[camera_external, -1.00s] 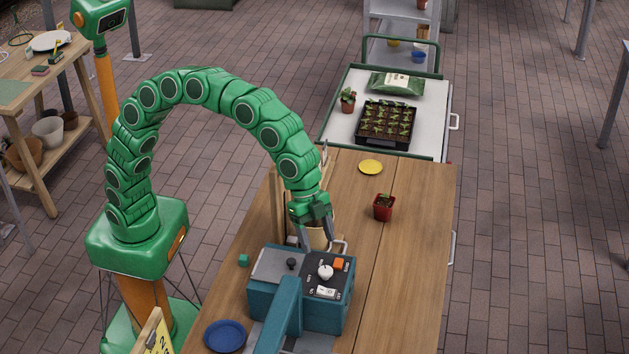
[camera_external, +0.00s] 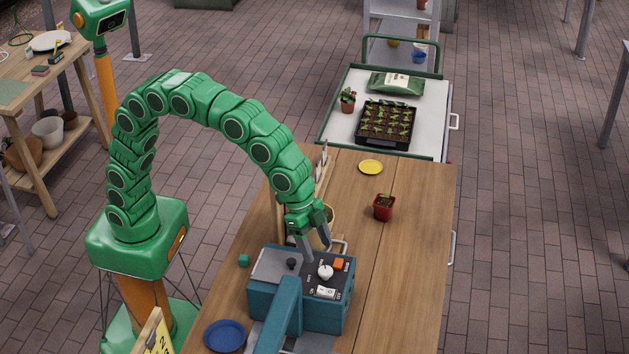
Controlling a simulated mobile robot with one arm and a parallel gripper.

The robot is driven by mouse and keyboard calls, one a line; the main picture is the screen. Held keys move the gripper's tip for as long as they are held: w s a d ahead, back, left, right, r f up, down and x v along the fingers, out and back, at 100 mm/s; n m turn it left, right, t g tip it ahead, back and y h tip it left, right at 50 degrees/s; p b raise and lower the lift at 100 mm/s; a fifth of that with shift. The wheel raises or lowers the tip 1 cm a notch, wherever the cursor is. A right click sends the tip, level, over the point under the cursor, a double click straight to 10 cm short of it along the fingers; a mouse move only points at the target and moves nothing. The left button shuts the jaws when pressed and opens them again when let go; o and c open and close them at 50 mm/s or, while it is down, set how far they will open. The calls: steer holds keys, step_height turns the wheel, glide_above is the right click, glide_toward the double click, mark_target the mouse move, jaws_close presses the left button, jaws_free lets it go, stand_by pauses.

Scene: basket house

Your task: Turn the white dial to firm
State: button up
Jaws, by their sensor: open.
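The white dial (camera_external: 325,272) sits on the black top panel of a teal machine (camera_external: 263,304) on the wooden table. An orange button (camera_external: 338,264) is behind and right of it, and a white switch (camera_external: 326,292) is in front of it. The labels around the dial are too small to read, so its setting cannot be told. My gripper (camera_external: 316,252) is open and points down over the machine's back edge, behind and a little left of the dial. It appears apart from the dial, with nothing held.
A black knob (camera_external: 291,263) stands on the machine's grey plate, left of the dial. A tan container behind my gripper is partly hidden. The table's right side is mostly clear.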

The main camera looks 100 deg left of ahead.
mark_target(325, 266)
steer(key=x, duration=0.6)
steer(key=shift+f, duration=0.1)
steer(key=c, duration=1.1)
steer(key=shift+o, duration=0.2)
steer(key=shift+n, duration=0.3)
steer(key=shift+n+y, duration=0.3)
steer(key=shift+n, duration=0.1)
steer(key=o, duration=1.1)
steer(key=shift+c, duration=0.2)
